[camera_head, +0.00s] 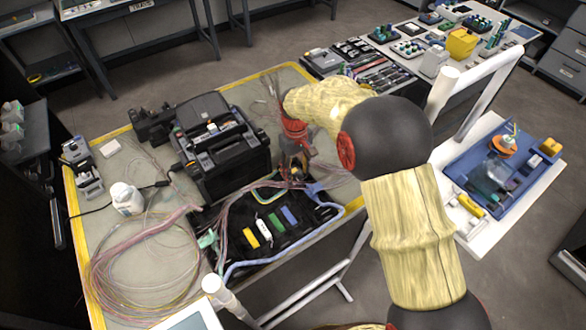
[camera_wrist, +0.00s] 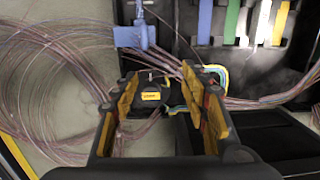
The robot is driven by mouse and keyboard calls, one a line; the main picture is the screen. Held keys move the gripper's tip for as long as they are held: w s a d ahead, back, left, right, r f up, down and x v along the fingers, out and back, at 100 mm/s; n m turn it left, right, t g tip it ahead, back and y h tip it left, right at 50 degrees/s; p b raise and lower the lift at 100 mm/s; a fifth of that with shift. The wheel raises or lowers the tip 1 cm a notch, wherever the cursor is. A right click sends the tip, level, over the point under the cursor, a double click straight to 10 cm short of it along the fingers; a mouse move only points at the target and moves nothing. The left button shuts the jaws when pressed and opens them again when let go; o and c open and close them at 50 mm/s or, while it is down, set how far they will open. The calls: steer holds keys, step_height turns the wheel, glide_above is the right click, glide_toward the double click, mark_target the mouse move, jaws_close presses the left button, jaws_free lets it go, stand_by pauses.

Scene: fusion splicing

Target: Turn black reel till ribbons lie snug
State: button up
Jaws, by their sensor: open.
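My gripper (camera_wrist: 160,82) is open, its two yellow-padded fingers spread apart in the wrist view. A small black part with a yellow label (camera_wrist: 150,96) shows between the fingers; it looks like the black reel, and I cannot tell whether a finger touches it. Pinkish ribbons (camera_wrist: 172,62) run past it beyond the fingertips, with loose loops (camera_wrist: 40,85) at left. In the head view my gripper (camera_head: 297,172) points down at the back edge of the black splice tray (camera_head: 290,248). My arm and gripper hide the reel there.
A black splicer (camera_head: 225,160) stands left of my gripper. A blue clip (camera_wrist: 135,36) holds ribbons near the fingers. Yellow, white, green and blue holders (camera_head: 265,228) sit in the tray. A white bottle (camera_head: 127,198) and coiled fibres (camera_head: 140,265) occupy the table's left.

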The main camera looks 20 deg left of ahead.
mark_target(293, 169)
steer(key=shift+n+t, duration=0.3)
steer(key=shift+n, duration=0.2)
steer(key=w+r, duration=0.1)
steer(key=w+a, duration=0.1)
steer(key=w+a+r, duration=0.1)
steer(key=w, duration=0.1)
steer(key=shift+a+r, duration=0.15)
steer(key=shift+r, duration=0.2)
steer(key=shift+r+n, duration=0.15)
steer(key=shift+n, duration=0.15)
steer(key=shift+f, duration=0.3)
step_height(293, 169, down, 7)
steer(key=shift+f+b, duration=0.15)
steer(key=shift+b, duration=0.9)
steer(key=shift+c, duration=1)
steer(key=c, duration=1)
steer(key=shift+o, duration=0.2)
